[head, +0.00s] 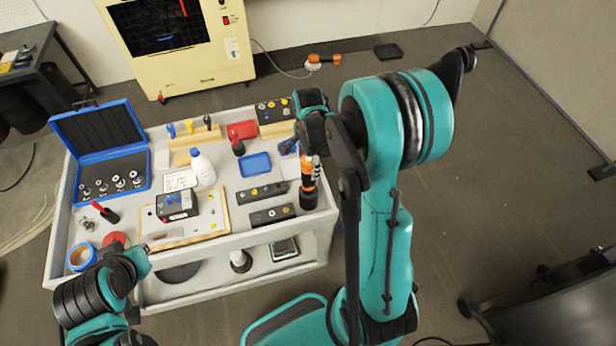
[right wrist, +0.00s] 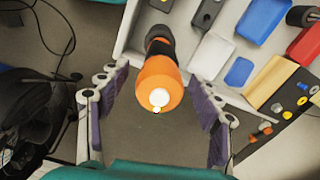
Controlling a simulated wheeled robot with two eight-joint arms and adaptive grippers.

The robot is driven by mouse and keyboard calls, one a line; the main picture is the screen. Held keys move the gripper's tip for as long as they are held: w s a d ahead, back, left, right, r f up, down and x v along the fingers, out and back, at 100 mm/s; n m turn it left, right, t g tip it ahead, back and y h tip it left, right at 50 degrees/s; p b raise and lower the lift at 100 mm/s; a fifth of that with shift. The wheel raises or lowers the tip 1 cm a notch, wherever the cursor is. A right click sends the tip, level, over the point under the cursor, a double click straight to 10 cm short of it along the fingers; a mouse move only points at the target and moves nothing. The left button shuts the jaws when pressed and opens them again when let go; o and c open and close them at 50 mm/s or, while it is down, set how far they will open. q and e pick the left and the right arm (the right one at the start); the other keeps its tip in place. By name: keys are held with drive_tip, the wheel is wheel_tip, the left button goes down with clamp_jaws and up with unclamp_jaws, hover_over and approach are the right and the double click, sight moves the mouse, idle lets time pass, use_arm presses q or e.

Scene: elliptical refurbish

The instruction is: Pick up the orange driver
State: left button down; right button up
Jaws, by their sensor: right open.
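The orange driver (head: 308,180) stands at the right edge of the cart top in the head view, with a black lower part and an orange upper part. In the right wrist view the orange driver (right wrist: 159,80) points its orange end at the camera. My right gripper (right wrist: 159,112) is open, with one finger on each side of the driver and a visible gap to both. In the head view my right gripper (head: 314,150) is just above the driver, partly hidden by its own arm. My left arm shows at the lower left of the head view; its fingers cannot be made out clearly.
The cart (head: 240,232) holds a blue case (head: 100,130), a white bottle (head: 203,168), a blue tray (head: 255,165), a red object (head: 242,130) and dark blocks (head: 262,192) close to the driver.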

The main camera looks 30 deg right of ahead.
clamp_jaws()
wheel_tip(320, 180, up, 10)
drive_tip(key=shift+p, duration=0.8)
drive_tip(key=c, duration=1.1)
unclamp_jaws()
clamp_jaws()
